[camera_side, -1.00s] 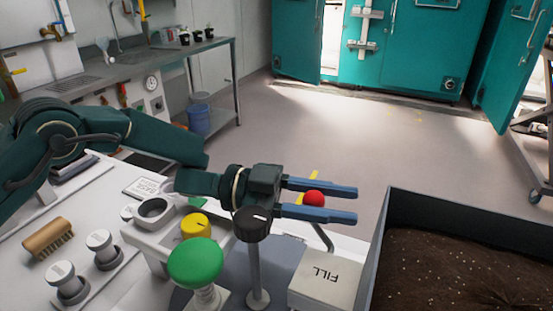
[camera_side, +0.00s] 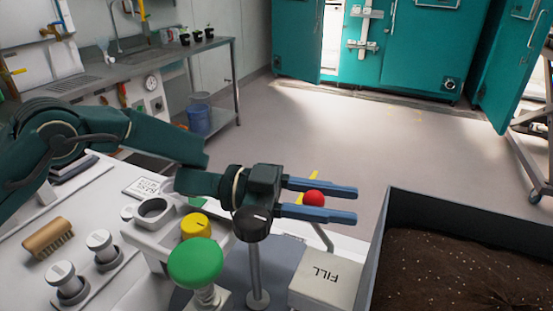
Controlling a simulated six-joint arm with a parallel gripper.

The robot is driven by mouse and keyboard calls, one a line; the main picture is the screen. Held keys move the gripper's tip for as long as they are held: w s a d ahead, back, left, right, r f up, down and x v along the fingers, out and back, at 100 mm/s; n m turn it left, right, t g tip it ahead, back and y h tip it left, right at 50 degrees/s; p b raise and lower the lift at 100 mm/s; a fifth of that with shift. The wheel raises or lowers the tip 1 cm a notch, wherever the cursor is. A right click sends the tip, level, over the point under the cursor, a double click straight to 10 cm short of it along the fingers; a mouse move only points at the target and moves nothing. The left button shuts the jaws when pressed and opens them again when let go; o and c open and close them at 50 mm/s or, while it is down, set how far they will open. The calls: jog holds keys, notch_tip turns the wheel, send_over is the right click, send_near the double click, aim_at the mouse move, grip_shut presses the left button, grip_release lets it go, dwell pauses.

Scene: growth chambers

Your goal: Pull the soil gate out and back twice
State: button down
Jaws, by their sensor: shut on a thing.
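My gripper (camera_side: 318,201) reaches in from the left, its two blue fingers pointing right. It is shut on a red ball knob (camera_side: 313,198), which sits between the fingers. A thin metal rod (camera_side: 323,238) runs down from near the knob to behind the box marked FILL (camera_side: 325,279). The knob looks like the handle of the soil gate; the gate plate itself is hidden. A bin of dark soil (camera_side: 386,262) stands at the right.
A green button (camera_side: 196,262), a yellow knob (camera_side: 194,226) and a black-topped post (camera_side: 252,224) stand just below my gripper. A brush (camera_side: 47,237) and grey knobs are on the bench at left.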

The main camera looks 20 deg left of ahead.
dwell(0.5)
jog(key=d, duration=0.6)
jog(key=c, duration=0.5)
grip_release()
jog(key=shift+s+a, duration=0.25)
jog(key=shift+a, duration=1)
jog(key=shift+s+a, duration=0.25)
jog(key=shift+a, duration=1)
